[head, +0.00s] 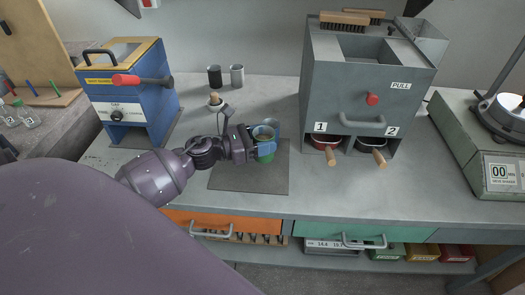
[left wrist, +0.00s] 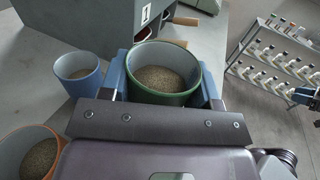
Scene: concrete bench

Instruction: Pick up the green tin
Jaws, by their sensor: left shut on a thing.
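The green tin (left wrist: 160,92) is between my left gripper's fingers (left wrist: 165,80) in the left wrist view, open at the top and holding brown grains. In the head view my left gripper (head: 262,147) is shut around the green tin (head: 265,158), whose lower part shows below the blue fingers, over the dark mat. Whether its base touches the mat is unclear. A blue tin (left wrist: 85,80) and an orange tin (left wrist: 35,150), both with grains, stand to its left in the left wrist view. A dark and blue part at that view's right edge may be my right gripper (left wrist: 306,96).
A dark mat (head: 232,181) lies on the grey bench. A blue machine (head: 130,110) stands left. Two small cups (head: 237,75) and a small holder (head: 215,103) are behind.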

